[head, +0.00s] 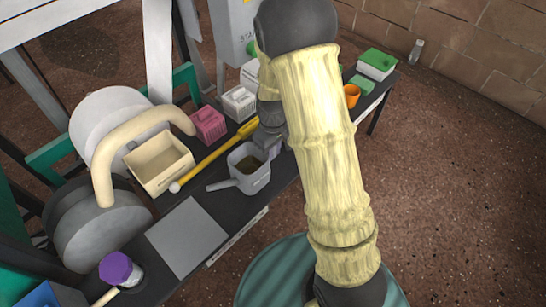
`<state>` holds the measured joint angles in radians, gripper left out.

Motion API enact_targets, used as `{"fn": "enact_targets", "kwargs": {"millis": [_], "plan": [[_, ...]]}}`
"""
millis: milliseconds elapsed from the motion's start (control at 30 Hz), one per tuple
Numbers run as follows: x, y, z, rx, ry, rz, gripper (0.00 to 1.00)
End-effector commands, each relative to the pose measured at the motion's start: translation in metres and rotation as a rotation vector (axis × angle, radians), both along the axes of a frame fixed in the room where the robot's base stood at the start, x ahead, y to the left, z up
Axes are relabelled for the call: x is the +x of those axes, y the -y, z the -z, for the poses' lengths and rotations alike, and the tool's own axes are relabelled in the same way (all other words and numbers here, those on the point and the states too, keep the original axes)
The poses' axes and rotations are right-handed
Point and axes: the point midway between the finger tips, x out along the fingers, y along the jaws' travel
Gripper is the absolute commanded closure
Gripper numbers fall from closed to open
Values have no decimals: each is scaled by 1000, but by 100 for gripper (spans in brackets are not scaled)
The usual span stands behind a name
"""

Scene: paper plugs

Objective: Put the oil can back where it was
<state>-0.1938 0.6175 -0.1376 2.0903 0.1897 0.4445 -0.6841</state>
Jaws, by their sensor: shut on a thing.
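The oil can, as I take it, is the open grey vessel (249,178) with a long spout or handle pointing left, in the middle of the dark bench in the head view. My gripper (268,142) is at its right rear side and is shut on it. The fingertips are partly hidden by the can and my arm. The can looks upright; I cannot tell whether its base touches the bench. A flat grey square (187,236) lies bare on the bench to the left and nearer.
A yellow rod (218,153) lies just behind the can. Beyond it are a cream bin (158,162), a pink basket (208,124) and a white basket (238,102). A purple-lidded jar (121,270) stands front left. An orange cup (352,95) and green-topped box (377,64) are far right.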

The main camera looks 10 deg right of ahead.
Motion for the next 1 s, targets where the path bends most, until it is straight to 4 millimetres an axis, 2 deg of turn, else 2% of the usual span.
{"fn": "enact_targets", "kwargs": {"millis": [133, 400, 800, 833, 933, 1000], "plan": [[0, 0, 3, 0, 0, 0, 100], [0, 1, 36, -1, -1, 2, 100], [0, 1, 38, -1, 1, 0, 100], [0, 1, 38, -1, 1, 0, 76], [0, 0, 38, -1, 1, 0, 58], [0, 0, 38, -1, 1, 0, 58]]}}
